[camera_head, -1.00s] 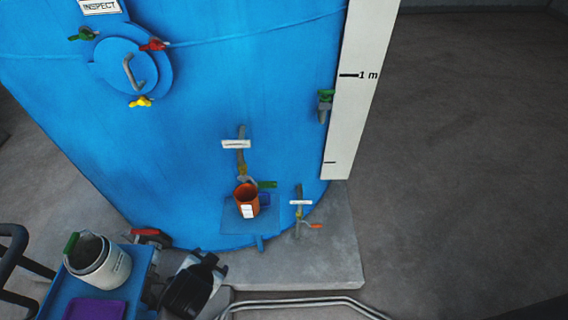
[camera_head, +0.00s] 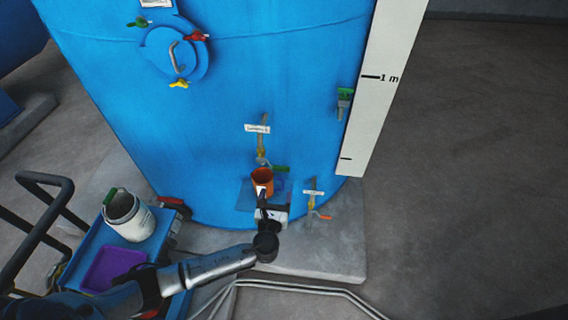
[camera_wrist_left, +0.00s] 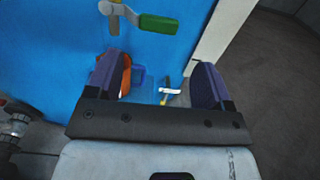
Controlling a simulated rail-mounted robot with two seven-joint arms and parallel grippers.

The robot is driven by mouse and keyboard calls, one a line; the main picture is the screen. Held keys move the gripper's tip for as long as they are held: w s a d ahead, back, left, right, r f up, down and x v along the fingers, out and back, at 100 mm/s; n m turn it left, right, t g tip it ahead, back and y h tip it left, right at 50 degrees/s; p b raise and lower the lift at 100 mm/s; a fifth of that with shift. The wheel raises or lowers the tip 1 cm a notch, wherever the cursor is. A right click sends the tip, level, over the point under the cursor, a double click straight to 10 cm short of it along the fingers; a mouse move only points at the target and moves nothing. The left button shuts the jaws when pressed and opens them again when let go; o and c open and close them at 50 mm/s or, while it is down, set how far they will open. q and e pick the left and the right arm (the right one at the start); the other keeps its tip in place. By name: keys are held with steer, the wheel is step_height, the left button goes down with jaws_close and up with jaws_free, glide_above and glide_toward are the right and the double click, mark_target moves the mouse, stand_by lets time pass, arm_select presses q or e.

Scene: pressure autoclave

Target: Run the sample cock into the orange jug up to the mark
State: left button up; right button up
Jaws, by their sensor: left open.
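The orange jug (camera_head: 262,178) stands on a small blue shelf (camera_head: 243,198) at the foot of the blue tank. The sample cock (camera_head: 262,152), with a white label and a green lever (camera_head: 280,169), is on the tank just above it. My left gripper (camera_head: 264,198) is in front of the jug and hides its lower part. In the left wrist view the gripper (camera_wrist_left: 160,72) is open and empty; the jug (camera_wrist_left: 126,76) shows partly behind its left finger, and the green lever (camera_wrist_left: 160,23) is above. The jug's mark and fill level cannot be made out. My right gripper is not in view.
A second cock with an orange lever (camera_head: 322,215) is right of the shelf. A blue cart (camera_head: 150,245) at left carries a white pail (camera_head: 128,216) and a purple tray (camera_head: 112,268). Grey pipes (camera_head: 300,286) run along the floor in front of the plinth. The floor at right is clear.

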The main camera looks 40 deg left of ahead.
mark_target(281, 171)
arm_select(q)
steer(key=x, duration=1.2)
steer(key=shift+w+a+b, duration=0.15)
steer(key=shift+b, duration=0.2)
steer(key=shift+w+a, duration=0.35)
steer(key=shift+w, duration=0.25)
steer(key=c, duration=1)
steer(key=shift+f+m+p, duration=0.3)
steer(key=shift+f+m, duration=0.3)
steer(key=shift+m, duration=0.3)
steer(key=shift+f+m, duration=0.55)
steer(key=shift+m, duration=0.15)
